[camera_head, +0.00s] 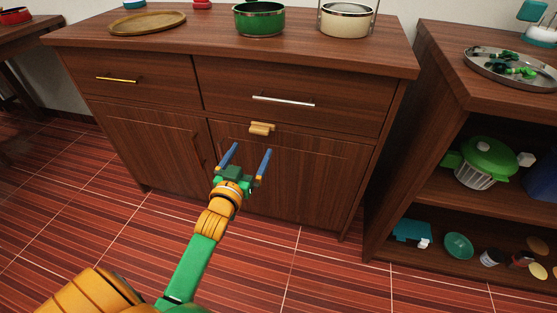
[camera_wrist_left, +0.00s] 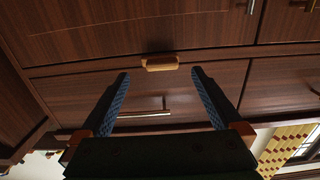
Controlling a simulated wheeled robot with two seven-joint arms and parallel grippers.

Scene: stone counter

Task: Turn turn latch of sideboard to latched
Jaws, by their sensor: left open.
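The sideboard (camera_head: 290,190) is dark brown wood, with two drawers above and doors below. Its turn latch (camera_head: 262,128) is a small light-wood piece below the right drawer, at the top of the doors. It lies roughly level, and also shows level in the left wrist view (camera_wrist_left: 160,63). My left gripper (camera_head: 252,148) is open and empty, its two blue fingers pointing at the sideboard front. In the head view it is just below and in front of the latch. In the left wrist view the latch is just beyond the fingertips, centred between them, with a gap.
The right drawer has a silver bar handle (camera_head: 283,101), the left drawer a brass one (camera_head: 117,80). A green pot (camera_head: 259,19), a cream pot (camera_head: 346,20) and a round tray (camera_head: 147,22) stand on top. An open shelf unit (camera_head: 440,75) stands at the right. The floor in front is clear.

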